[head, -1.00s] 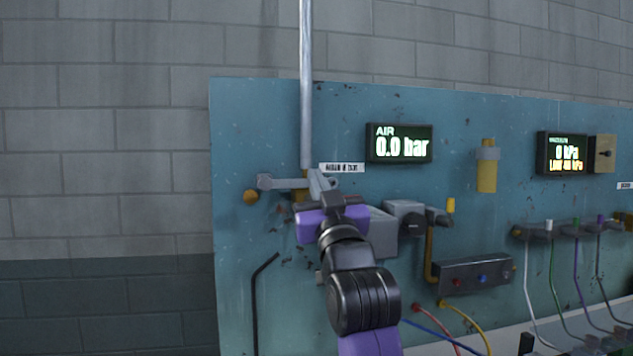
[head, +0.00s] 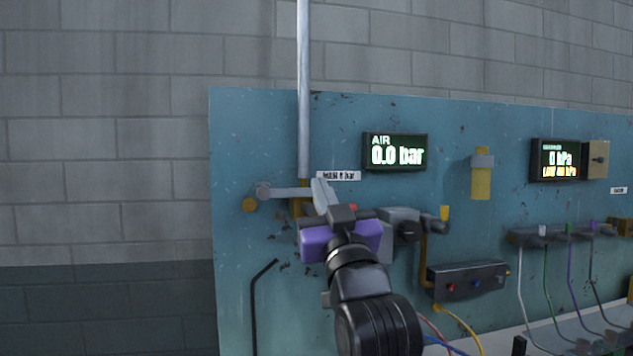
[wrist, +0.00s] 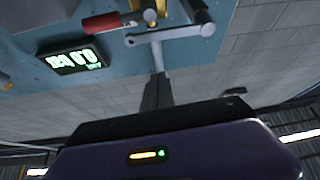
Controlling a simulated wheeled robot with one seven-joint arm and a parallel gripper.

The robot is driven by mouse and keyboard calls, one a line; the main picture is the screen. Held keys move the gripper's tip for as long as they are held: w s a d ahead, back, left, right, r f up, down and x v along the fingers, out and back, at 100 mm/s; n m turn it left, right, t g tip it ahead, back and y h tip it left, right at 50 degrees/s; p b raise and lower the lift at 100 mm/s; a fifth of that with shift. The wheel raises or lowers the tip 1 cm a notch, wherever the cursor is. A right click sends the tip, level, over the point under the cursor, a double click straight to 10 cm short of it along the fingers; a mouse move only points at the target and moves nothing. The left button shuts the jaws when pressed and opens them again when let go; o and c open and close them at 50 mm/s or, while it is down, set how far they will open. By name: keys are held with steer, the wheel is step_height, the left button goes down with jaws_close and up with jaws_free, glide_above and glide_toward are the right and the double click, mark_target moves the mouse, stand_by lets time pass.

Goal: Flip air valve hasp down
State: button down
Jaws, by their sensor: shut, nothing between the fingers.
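The air valve sits on the blue panel under the vertical grey pipe. Its grey lever arm (head: 284,193) lies about level, with a round end at the left, and its brass body (head: 297,208) is partly hidden by my gripper. In the wrist view, which is upside down, the grey bar (wrist: 178,33) with round ends shows at the top. I cannot tell which part is the hasp. My gripper (head: 319,184) is shut and empty, its fingertips at the lever's right end. In the wrist view my gripper (wrist: 155,42) points at the bar; I cannot tell if it touches.
The air display (head: 396,151) reads 0.0 bar. A red handle (wrist: 102,22) is close by the valve. A grey pipe (head: 304,90) rises above it. A black bent rod (head: 255,300) is at lower left; a dark box (head: 467,280) with hoses is at right.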

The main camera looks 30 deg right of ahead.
steer(key=v, duration=0.3)
steer(key=shift+s+a+f, duration=0.15)
steer(key=shift+s+f, duration=0.05)
steer(key=shift+s, duration=0.05)
stand_by(0.4)
steer(key=s+a+f+n+y, duration=0.1)
steer(key=s+a+f+y, duration=0.1)
steer(key=s+f, duration=0.5)
steer(key=s+a+f+n+y, duration=0.15)
steer(key=s+f, duration=0.25)
steer(key=f, duration=0.6)
steer(key=s+a+f+y, duration=0.25)
steer(key=s+f, duration=0.25)
steer(key=f, duration=0.4)
steer(key=s+f+g, duration=0.3)
steer(key=s+f, duration=0.2)
steer(key=s, duration=0.3)
steer(key=s+a+f+g+p, duration=0.1)
steer(key=s+f+g, duration=0.1)
steer(key=s+f, duration=0.4)
steer(key=s+a+f+g, duration=0.1)
steer(key=s+f+g, duration=0.2)
steer(key=s, duration=0.9)
step_height(320, 180, down, 3)
steer(key=shift+a+f+g, duration=0.1)
steer(key=shift+a+g, duration=0.15)
steer(key=shift+g, duration=0.05)
